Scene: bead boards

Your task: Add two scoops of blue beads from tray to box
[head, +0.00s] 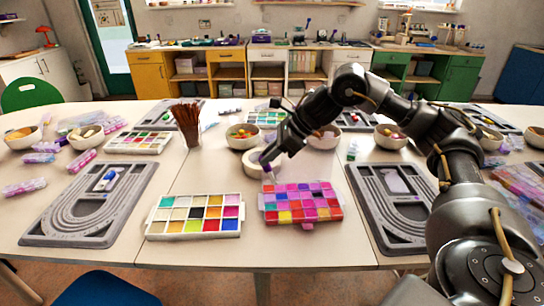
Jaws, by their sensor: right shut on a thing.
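The white compartment tray (194,235) lies at the front centre, with beads of several colours in its cells, including blue-green at its back left. The pink compartment box (308,226) lies just right of it, its cells mostly pink, purple, red and orange, with a blue one at the left. My left gripper is out of view.
Grey bead boards lie at the left (91,207) and right (357,188). Bare table lies along the front edge.

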